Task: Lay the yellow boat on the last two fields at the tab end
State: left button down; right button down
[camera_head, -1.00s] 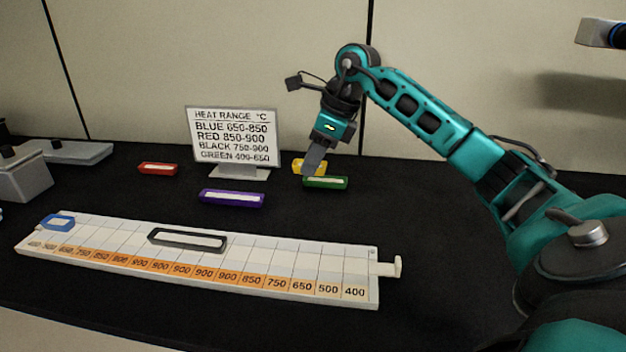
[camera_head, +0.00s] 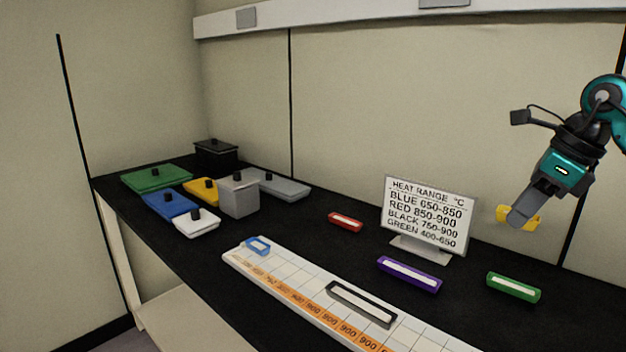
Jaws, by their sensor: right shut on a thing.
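The yellow boat (camera_head: 528,220) is in the jaws of my right gripper (camera_head: 521,217), held up above the black table to the right of the sign; the gripper covers part of it. The white strip of fields (camera_head: 289,293) with orange number labels runs from the middle to the lower right. Its tab end is outside the current view. A small blue boat (camera_head: 257,245) lies on the strip's far left end, and a longer black boat (camera_head: 361,304) lies further along it. My left gripper is not in view.
A heat range sign (camera_head: 427,219) stands behind the strip. A red boat (camera_head: 345,222), a purple boat (camera_head: 409,275) and a green boat (camera_head: 513,288) lie on the table. Several lidded trays and a grey block (camera_head: 238,196) stand at the left.

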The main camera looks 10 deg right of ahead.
jog(key=s+a+f+n+g+p, duration=0.1)
jog(key=s+a+f+n+g, duration=0.1)
jog(key=a+f+n, duration=0.2)
jog(key=s+a+f+n+g+h+p, duration=0.1)
jog(key=a+f+n+g, duration=0.2)
jog(key=a+n, duration=0.7)
jog(key=s+a+f+n+g+h+p, duration=0.1)
jog(key=a+f+n, duration=0.4)
jog(key=n, duration=0.7)
jog(key=shift+s+a+f+g+p, duration=0.2)
jog(key=shift+s+a+g, duration=0.2)
jog(key=shift+a+g, duration=0.2)
jog(key=shift+s+a+f+g+p, duration=0.15)
jog(key=shift+s+a+g, duration=0.3)
jog(key=shift+a, duration=0.2)
jog(key=shift+s+a+f+n+h, duration=0.15)
jog(key=shift+a+n+h, duration=0.1)
jog(key=shift+n, duration=0.25)
jog(key=shift+s+a+f+n+h, duration=0.15)
jog(key=shift+n+h, duration=0.1)
jog(key=shift+n, duration=0.25)
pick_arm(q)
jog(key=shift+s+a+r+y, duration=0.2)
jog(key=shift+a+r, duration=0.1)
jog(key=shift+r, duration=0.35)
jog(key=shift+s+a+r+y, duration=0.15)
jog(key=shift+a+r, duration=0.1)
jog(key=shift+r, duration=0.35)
